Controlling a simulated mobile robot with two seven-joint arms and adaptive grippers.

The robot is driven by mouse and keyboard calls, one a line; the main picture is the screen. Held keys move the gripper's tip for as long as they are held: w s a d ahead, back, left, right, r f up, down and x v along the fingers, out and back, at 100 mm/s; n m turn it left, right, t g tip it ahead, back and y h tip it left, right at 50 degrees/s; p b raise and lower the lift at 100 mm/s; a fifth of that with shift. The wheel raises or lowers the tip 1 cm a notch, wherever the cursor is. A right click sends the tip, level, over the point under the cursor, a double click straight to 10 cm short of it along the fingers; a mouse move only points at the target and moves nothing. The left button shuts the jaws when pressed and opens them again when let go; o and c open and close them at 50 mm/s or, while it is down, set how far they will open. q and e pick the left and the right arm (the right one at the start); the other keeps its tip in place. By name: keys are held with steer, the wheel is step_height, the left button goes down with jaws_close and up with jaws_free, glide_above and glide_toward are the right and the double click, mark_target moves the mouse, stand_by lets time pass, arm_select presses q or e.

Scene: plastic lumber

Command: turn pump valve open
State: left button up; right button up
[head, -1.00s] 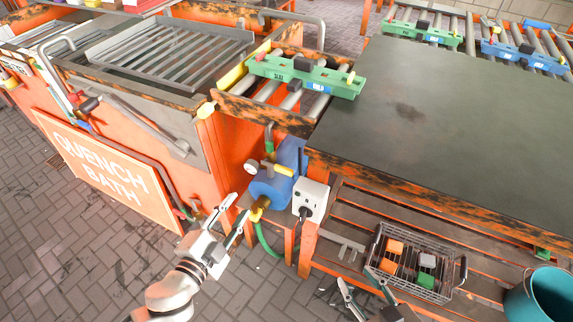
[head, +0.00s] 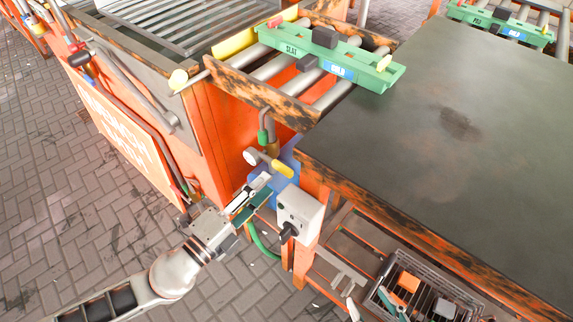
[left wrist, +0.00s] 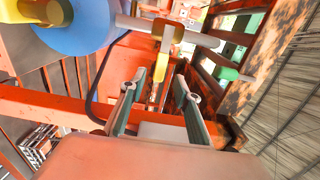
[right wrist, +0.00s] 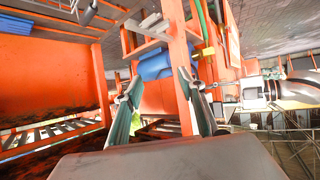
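The blue pump (head: 287,158) stands in the gap between the quench bath and the table. A yellow valve handle (head: 283,168) is at its top. In the left wrist view the handle (left wrist: 161,64) hangs from a grey pipe, ahead of and roughly between my fingers. My left gripper (head: 262,186) is open and empty just below and left of the handle, apart from it as far as I can tell. It covers part of the pump.
A white box (head: 300,213) with a black knob sits right of the left gripper. A green hose (head: 262,243) hangs below. The dark tabletop (head: 440,160) and roller frame (head: 262,92) edge the gap. A wire basket (head: 425,283) holds blocks on the lower shelf.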

mark_target(280, 171)
arm_select(q)
steer(key=p+x, duration=0.1)
steer(key=x, duration=0.5)
steer(key=shift+w+d+r, duration=0.1)
steer(key=shift+w+r, duration=0.05)
steer(key=shift+r, duration=0.05)
steer(key=shift+w+d+f, duration=0.15)
steer(key=shift+w+d, duration=0.25)
steer(key=shift+w, duration=0.15)
jaws_close()
